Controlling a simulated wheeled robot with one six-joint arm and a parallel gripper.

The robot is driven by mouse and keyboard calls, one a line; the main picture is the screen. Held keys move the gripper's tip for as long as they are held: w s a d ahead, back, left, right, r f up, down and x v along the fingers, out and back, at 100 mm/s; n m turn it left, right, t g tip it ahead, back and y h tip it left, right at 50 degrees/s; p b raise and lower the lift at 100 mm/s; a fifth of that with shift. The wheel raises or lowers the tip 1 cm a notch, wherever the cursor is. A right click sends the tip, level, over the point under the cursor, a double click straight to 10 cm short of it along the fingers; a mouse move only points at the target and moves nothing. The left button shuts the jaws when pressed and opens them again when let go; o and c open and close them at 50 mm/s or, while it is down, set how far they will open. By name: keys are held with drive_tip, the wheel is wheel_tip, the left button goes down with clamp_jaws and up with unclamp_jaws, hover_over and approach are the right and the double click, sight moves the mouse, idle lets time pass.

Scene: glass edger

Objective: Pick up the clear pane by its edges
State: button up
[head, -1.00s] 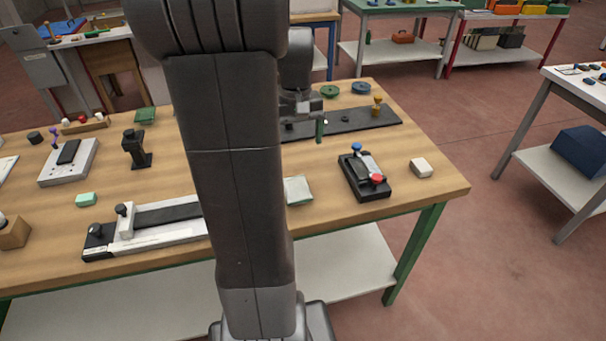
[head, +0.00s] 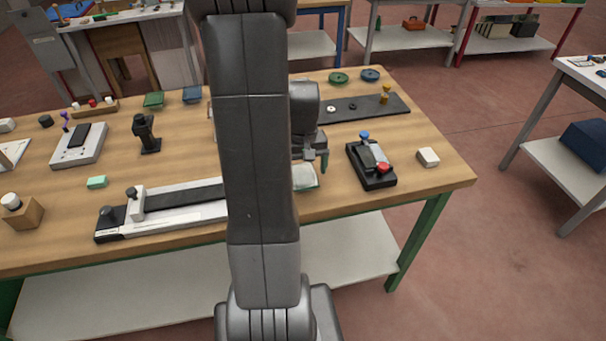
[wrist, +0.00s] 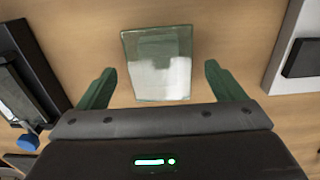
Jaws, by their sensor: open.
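The clear pane (wrist: 158,85) is a small rectangle with greenish edges. It lies on the wooden table, and whitish and dark reflections show in it in the wrist view. In the head view the pane (head: 305,177) is partly hidden behind my arm and gripper. My gripper (wrist: 158,80) is open, with one green finger to the left of the pane and one to the right, both apart from its edges. In the head view my gripper (head: 316,160) is just above and behind the pane. The gap in height between fingers and table is hard to tell.
A black device with blue and red knobs (head: 371,163) stands right of the pane. A long white and black slide fixture (head: 165,207) lies to the left, partly behind my arm. A white block (head: 428,157) sits near the table's right edge. Bare wood surrounds the pane.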

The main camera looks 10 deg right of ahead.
drive_tip(key=shift+f, duration=0.1)
drive_tip(key=c, duration=1.1)
